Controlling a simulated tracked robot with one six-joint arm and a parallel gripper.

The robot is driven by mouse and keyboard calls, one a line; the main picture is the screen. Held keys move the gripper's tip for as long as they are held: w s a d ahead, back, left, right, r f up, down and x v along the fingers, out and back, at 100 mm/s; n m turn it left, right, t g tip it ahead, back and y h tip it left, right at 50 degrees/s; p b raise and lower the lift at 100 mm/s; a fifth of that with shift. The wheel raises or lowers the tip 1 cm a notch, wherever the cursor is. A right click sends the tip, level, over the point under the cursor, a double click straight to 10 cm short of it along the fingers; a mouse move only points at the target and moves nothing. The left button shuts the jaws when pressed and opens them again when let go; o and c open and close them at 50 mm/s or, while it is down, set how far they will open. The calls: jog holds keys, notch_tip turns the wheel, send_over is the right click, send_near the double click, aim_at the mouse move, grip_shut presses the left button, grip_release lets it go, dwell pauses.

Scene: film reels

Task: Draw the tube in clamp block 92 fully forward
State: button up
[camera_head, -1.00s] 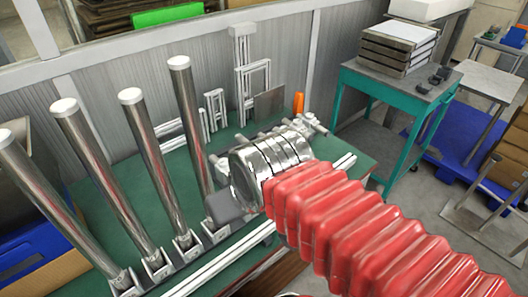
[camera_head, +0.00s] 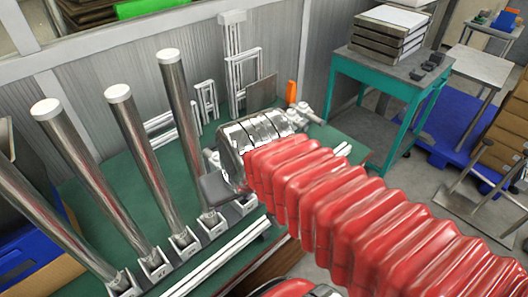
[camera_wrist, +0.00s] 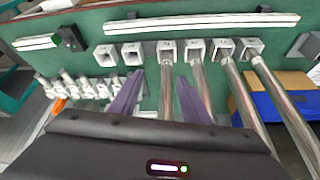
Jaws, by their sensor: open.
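Several shiny metal tubes with white caps lean up from a row of clamp blocks (camera_head: 185,243). The blocks carry no number I can read, so I cannot tell which is clamp block 92. My gripper (camera_wrist: 158,100) is open, its two purple fingers wide apart in the wrist view. The leftmost tube there (camera_wrist: 166,82) lies between them in the picture; I cannot tell the depth or any contact. It appears to be the rightmost tube (camera_head: 178,110) in the head view. There, a dark finger (camera_head: 215,188) shows beside this tube's lower part.
Two blocks (camera_wrist: 104,55) left of the tubes in the wrist view look empty. White rails (camera_head: 215,258) run in front of the row on the green bench (camera_head: 255,232). Metal fittings (camera_wrist: 85,88) and an orange item (camera_head: 291,92) sit behind my wrist.

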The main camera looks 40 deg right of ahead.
jog(key=w+d+f+m+y, duration=0.3)
jog(key=d+f+m, duration=0.2)
jog(key=f+m, duration=0.3)
jog(key=w+d+f+m+y, duration=0.3)
jog(key=d+f+m+y, duration=0.15)
jog(key=f+m, duration=0.4)
jog(key=w+d+f+m+t+h, duration=0.1)
jog(key=w+d+m+t, duration=0.3)
jog(key=d+m, duration=0.4)
jog(key=w+d+f+m+t+h, duration=0.2)
jog(key=w+d+m+t+h, duration=0.2)
jog(key=d+m, duration=0.5)
jog(key=w+d, duration=0.2)
jog(key=d, duration=0.1)
jog(key=shift+f, duration=0.3)
jog(key=shift+h, duration=0.25)
jog(key=x, duration=1.3)
jog(key=shift+w+a, duration=0.15)
jog(key=shift+w, duration=0.3)
jog(key=shift+c, duration=0.3)
